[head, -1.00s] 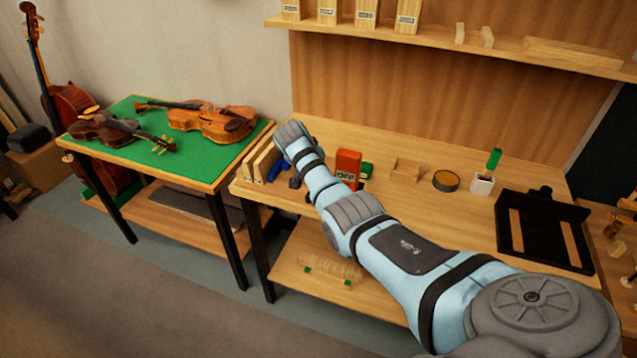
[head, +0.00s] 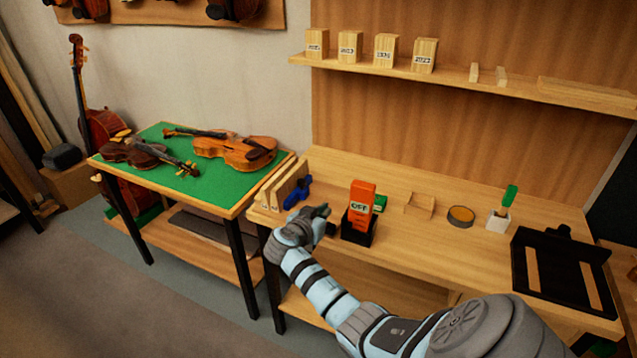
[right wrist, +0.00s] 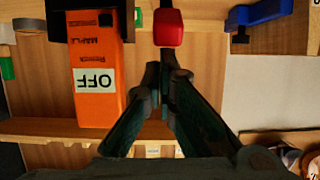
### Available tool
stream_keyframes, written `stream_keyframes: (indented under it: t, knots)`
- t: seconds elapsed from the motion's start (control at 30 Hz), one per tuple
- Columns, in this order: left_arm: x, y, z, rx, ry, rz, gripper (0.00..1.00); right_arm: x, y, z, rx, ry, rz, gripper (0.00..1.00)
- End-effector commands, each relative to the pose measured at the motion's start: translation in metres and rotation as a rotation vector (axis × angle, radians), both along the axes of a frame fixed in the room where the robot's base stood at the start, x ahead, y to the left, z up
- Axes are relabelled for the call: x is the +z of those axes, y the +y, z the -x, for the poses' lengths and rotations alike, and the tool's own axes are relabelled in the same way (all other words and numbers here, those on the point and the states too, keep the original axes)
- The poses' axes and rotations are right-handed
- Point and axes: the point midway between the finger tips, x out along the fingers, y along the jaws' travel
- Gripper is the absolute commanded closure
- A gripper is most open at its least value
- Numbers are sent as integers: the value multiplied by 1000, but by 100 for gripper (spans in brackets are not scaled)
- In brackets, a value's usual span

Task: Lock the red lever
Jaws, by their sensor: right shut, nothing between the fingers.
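The red lever (right wrist: 168,28) shows in the right wrist view as a red, rounded block at the top middle, just beyond my fingertips. I cannot make it out in the head view, where my gripper is close to that spot. My right gripper (right wrist: 165,72) is shut and empty, its fingertips pointing at the red block with a small gap in the picture. In the head view my right gripper (head: 322,211) is over the bench's left front part, left of the orange device. My left gripper is not in view.
An orange device (head: 361,200) marked OFF stands in a black holder (head: 358,236); it also shows beside my fingers in the wrist view (right wrist: 97,80). A blue tool (head: 297,193) lies behind my gripper.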

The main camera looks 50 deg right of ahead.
Motion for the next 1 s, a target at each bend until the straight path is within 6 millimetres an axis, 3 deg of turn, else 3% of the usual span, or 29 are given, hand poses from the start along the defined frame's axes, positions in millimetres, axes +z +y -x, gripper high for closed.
stream_keyframes:
  t: [0.27, 0.63, 0.77, 0.9, 1.0]
  knots:
    - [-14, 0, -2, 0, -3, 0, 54, -7, -10, -5, 2, 0, 0, 100]
    - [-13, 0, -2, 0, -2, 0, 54, -4, -12, -6, 3, 1, -2, 100]
    - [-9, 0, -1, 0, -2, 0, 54, 6, -17, -9, 5, 0, 0, 100]
    - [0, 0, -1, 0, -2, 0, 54, 29, -30, -16, 9, -2, 1, 100]
    - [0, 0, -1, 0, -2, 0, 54, 34, -8, -10, 15, -1, -4, 100]
